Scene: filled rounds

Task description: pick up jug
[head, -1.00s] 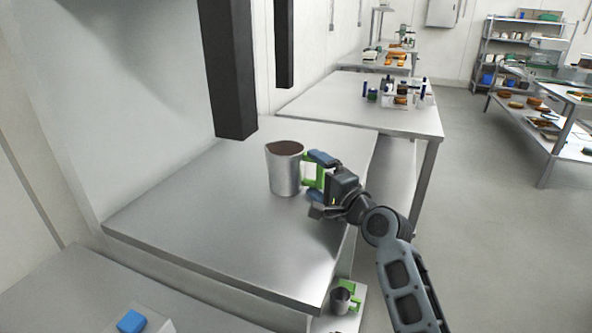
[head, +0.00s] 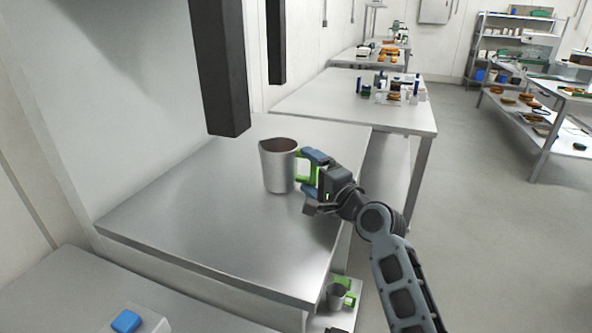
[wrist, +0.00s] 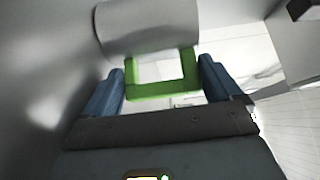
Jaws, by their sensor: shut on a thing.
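The jug (head: 279,168) is a steel vessel with a dark inside and a green handle (head: 312,174). It is upright at the steel table (head: 190,215); I cannot tell whether its base touches the top. My gripper (head: 309,173) comes from the right and is shut on the green handle, its blue fingers on either side. In the wrist view the jug's body (wrist: 148,28) is at the top, and the square handle (wrist: 160,92) lies between the blue fingers. Part of the handle is hidden by the gripper in the head view.
A second jug (head: 337,297) with a green handle is low down below the table's front right. A blue block (head: 126,321) lies at the lower left. A dark post (head: 219,70) hangs above the table's back. The table top left of the jug is clear.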

